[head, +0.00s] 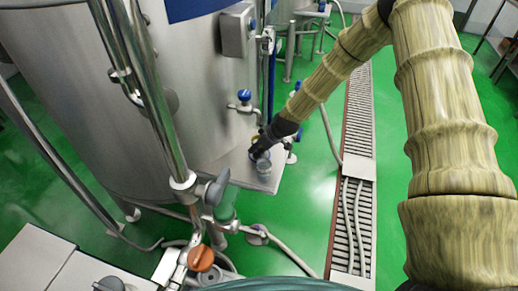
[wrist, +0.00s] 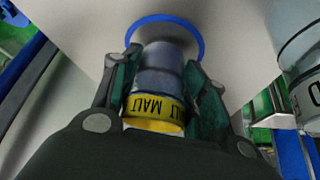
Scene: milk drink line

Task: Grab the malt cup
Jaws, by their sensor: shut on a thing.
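The malt cup (wrist: 158,85) is a grey cup with a yellow band reading MALT, its lettering upside down in the wrist view. My gripper (wrist: 161,74) has its two green-padded fingers on either side of the cup and is shut on it. A blue ring (wrist: 195,32) on the pale shelf (wrist: 235,45) shows just beyond the cup. I cannot tell whether the cup touches the shelf. In the head view my gripper (head: 262,148) is small and dark over the metal shelf beside the tank, and mostly hides what it holds.
Another grey cup (wrist: 302,45) with a pale, cut-off label stands close on the right in the wrist view. In the head view, a large steel tank (head: 120,110) is left of the shelf. A blue-handled valve (head: 244,96) is near. Green floor and a drain grate (head: 355,120) lie right.

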